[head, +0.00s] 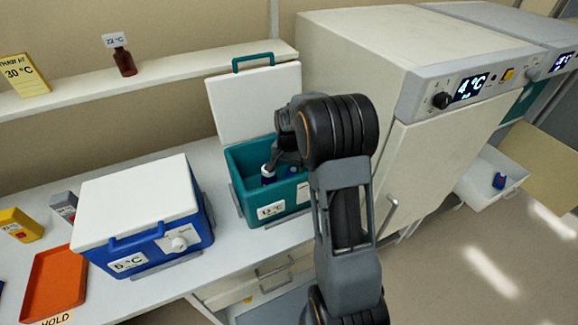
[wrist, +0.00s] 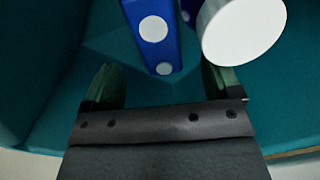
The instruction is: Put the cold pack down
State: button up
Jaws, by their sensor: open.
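A blue block with white round spots, which looks like the cold pack (wrist: 160,52), is inside the teal cool box (head: 240,190). My gripper (wrist: 161,86) is open inside the same box, and its two fingers are apart with nothing gripped between the tips. The blue block lies just beyond the fingertips in the wrist view. In the head view my gripper (head: 277,160) reaches down into the box, and my arm hides part of the inside. A blue item with a white top (head: 268,176) shows beside it.
A round white cap (wrist: 243,28) is close to the right finger. The teal box's lid (head: 253,103) stands open behind. A closed blue cool box (head: 140,205) and an orange tray (head: 55,280) are to the left. The refrigerator unit (head: 430,150) is close on the right.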

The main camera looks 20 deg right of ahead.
notch_tip(320, 180, up, 11)
jog(key=b, duration=0.1)
jog(key=s+a+r+n+t, duration=0.1)
jog(key=s+a+n, duration=0.3)
jog(key=s, duration=0.6)
jog(key=s+a+r+n+t, duration=0.1)
jog(key=s+a+n+t, duration=0.2)
jog(key=s, duration=0.7)
jog(key=a+n, duration=0.2)
jog(key=shift+s+a+t, duration=0.25)
jog(key=shift+a+t, duration=0.05)
jog(key=shift+a, duration=0.1)
jog(key=shift+r, duration=0.15)
jog(key=shift+c, duration=0.5)
